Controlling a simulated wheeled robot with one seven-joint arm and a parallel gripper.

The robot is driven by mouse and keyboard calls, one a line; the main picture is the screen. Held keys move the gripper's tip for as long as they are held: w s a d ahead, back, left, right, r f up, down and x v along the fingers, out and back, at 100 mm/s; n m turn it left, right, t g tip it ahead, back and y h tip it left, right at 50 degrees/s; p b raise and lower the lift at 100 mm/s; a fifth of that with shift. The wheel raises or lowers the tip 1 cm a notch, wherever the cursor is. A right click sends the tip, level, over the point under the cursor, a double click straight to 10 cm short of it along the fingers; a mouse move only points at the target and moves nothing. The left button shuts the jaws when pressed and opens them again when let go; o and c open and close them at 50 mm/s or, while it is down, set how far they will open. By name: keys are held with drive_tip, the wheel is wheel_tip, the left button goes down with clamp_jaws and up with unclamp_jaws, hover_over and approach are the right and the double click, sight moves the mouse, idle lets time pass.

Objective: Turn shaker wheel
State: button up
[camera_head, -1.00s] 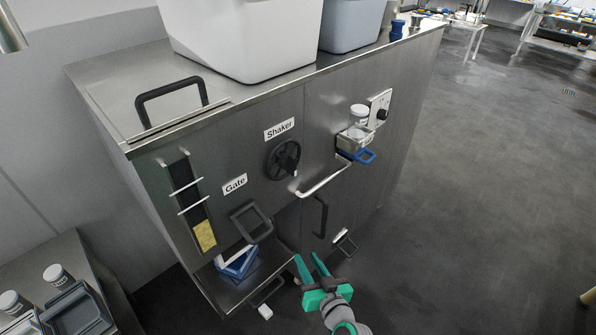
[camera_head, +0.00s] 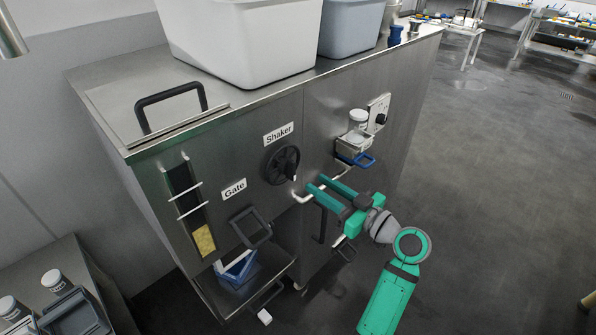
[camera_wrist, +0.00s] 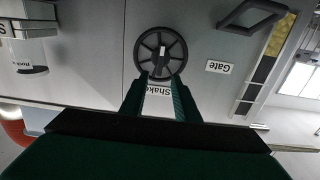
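The shaker wheel (camera_head: 282,165) is a dark spoked handwheel on the steel front of the machine, below the "Shaker" label (camera_head: 278,133). In the wrist view the wheel (camera_wrist: 160,53) appears upside down, just beyond the fingertips. My gripper (camera_head: 314,187) is green, with its two fingers apart and nothing between them. It stands in front of the panel, right of and below the wheel. In the wrist view the open fingertips (camera_wrist: 160,80) line up with the wheel's near rim; whether they touch it cannot be told there, but the head view shows them apart from it.
The gate handle (camera_head: 250,228) is lower left. Open floor lies to the right.

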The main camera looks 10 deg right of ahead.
sight(294, 170)
drive_tip(key=x, duration=0.8)
drive_tip(key=shift+w, duration=0.1)
drive_tip(key=shift+w+a, duration=0.3)
drive_tip(key=shift+a, duration=0.05)
clamp_jaws()
